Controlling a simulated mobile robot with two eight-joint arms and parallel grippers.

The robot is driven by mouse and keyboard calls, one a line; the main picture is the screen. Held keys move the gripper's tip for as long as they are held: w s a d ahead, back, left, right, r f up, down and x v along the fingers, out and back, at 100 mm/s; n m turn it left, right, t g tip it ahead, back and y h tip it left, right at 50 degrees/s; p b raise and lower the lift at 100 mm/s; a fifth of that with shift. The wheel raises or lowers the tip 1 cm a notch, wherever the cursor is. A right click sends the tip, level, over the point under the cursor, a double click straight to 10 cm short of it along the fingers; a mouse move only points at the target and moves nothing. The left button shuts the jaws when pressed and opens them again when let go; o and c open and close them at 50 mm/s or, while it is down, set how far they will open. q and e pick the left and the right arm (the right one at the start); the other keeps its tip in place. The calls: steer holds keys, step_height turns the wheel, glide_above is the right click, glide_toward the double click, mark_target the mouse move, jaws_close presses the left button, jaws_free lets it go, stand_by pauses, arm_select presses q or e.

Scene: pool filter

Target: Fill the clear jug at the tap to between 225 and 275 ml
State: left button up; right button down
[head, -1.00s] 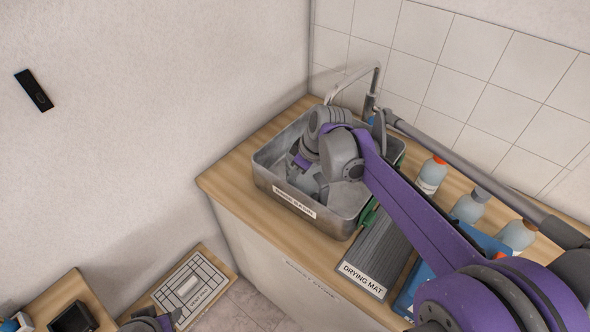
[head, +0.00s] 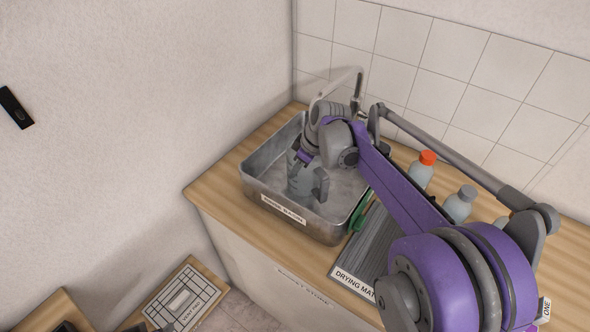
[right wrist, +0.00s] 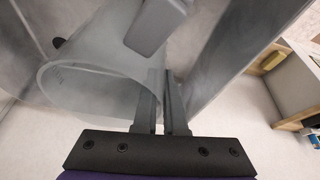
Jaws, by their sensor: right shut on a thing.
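The clear jug (head: 301,182) is in the metal sink basin (head: 325,228), roughly upright, with its grey handle to the right. My right gripper (head: 303,157) is at the jug's upper part. In the right wrist view the jug (right wrist: 90,85) shows its round open mouth, and my right gripper's fingers (right wrist: 163,105) are closed together at its rim side. The tap (head: 357,88) arches over the back of the basin; my arm hides its outlet. No water stream or level is visible. Only a sliver of my left gripper (head: 166,327) may show at the bottom edge.
The drying mat (head: 368,250) lies right of the basin, with a green item (head: 362,212) between them. Bottles, one orange-capped (head: 422,170), stand along the tiled wall. A gridded board (head: 160,308) is on a lower surface at bottom left.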

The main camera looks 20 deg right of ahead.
arm_select(q)
steer(key=shift+s+f, duration=0.1)
steer(key=shift+f, duration=0.1)
arm_select(e)
steer(key=shift+f, duration=0.3)
steer(key=shift+c, duration=1.4)
jaws_free()
arm_select(q)
steer(key=shift+r, duration=0.1)
arm_select(e)
steer(key=shift+r, duration=0.1)
arm_select(q)
steer(key=shift+t, duration=0.3)
steer(key=shift+w+r+p, duration=0.4)
steer(key=shift+r+p, duration=0.2)
steer(key=shift+r, duration=0.3)
steer(key=shift+w+r+p, duration=0.45)
steer(key=shift+r+p, duration=0.15)
steer(key=shift+r, duration=0.3)
steer(key=shift+w+r+p, duration=0.4)
steer(key=shift+r+p, duration=0.2)
steer(key=shift+r, duration=0.3)
arm_select(e)
steer(key=shift+r, duration=3.7)
